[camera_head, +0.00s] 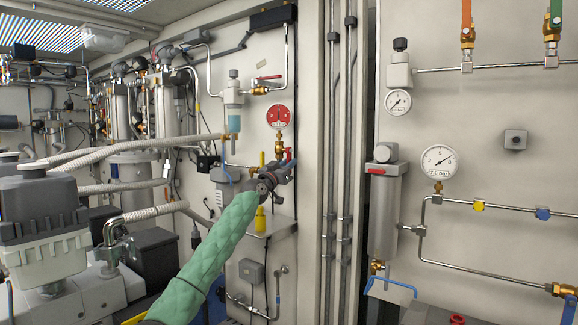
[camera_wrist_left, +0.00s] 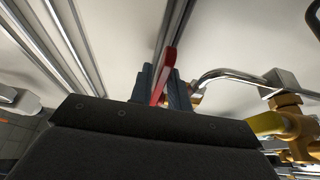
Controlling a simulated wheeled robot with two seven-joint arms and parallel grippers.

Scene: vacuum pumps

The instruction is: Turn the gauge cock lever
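The gauge with a red dial (camera_head: 278,117) is on the wall panel, above a brass cock (camera_head: 279,144). The cock's red lever (camera_head: 289,156) shows at its right in the head view, partly hidden by my gripper. My left gripper (camera_head: 283,171) is at the lever, at the end of my green-sleeved arm. In the left wrist view the red lever (camera_wrist_left: 164,75) stands between the two dark fingertips (camera_wrist_left: 165,88), which are close together around it. Brass fittings with a yellow handle (camera_wrist_left: 270,123) show at the right there. My right gripper is in neither view.
A filter with a clear blue bowl (camera_head: 233,115) hangs left of the gauge. Vertical conduits (camera_head: 335,150) run just right of it. Pumps and ribbed hoses (camera_head: 145,147) crowd the left. A 1.0 bar gauge (camera_head: 439,161) and pipes are on the right panel.

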